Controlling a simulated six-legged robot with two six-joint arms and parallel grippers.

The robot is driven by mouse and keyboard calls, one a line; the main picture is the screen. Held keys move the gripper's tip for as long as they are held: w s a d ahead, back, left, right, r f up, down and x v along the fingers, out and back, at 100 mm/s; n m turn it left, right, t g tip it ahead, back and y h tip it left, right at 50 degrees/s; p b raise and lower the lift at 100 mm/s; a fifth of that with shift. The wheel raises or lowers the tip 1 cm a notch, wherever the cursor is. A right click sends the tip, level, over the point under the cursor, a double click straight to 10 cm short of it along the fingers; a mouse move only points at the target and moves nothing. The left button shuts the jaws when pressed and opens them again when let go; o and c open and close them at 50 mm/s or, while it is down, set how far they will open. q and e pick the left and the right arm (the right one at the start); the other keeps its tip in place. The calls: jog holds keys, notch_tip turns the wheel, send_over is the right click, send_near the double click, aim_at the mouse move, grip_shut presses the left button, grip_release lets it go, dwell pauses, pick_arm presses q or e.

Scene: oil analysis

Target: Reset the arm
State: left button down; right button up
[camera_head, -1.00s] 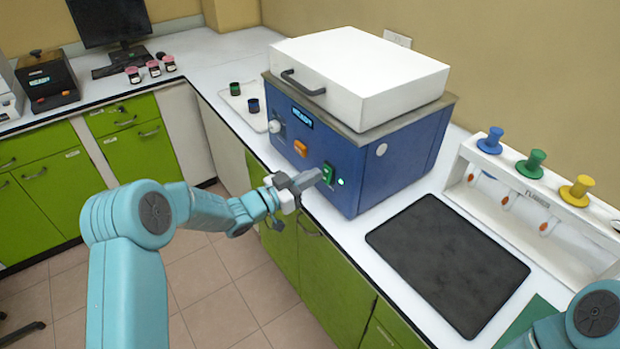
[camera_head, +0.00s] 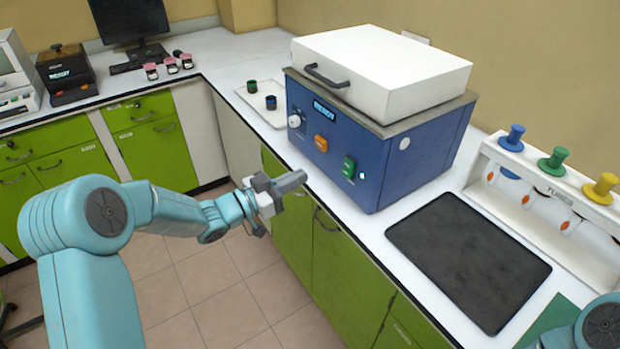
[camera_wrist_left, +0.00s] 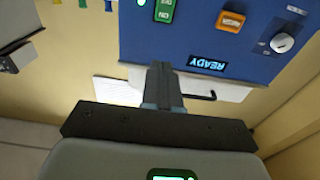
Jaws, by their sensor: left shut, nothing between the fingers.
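My left arm comes in from the left in the head view. Its left gripper (camera_head: 292,181) is shut and empty, in the air in front of the counter edge. It is apart from the blue machine (camera_head: 345,140), left of its green switch (camera_head: 349,167). In the left wrist view the shut fingers (camera_wrist_left: 162,82) point at the machine's front panel (camera_wrist_left: 190,40), which appears upside down with a READY display (camera_wrist_left: 208,63). Part of my right arm shows at the lower right corner of the head view; its gripper is out of view.
The machine has a white lid (camera_head: 385,70), down on top. A dark mat (camera_head: 468,260) lies to its right, beside a white tube rack (camera_head: 545,200) with blue, green and yellow knobs. A tray (camera_head: 258,105) with two small jars is behind. Green cabinets (camera_head: 290,215) stand below the counter.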

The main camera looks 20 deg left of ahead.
pick_arm(q)
jog(key=shift+v, duration=0.8)
jog(key=shift+s+r, duration=0.1)
jog(key=shift+r, duration=0.15)
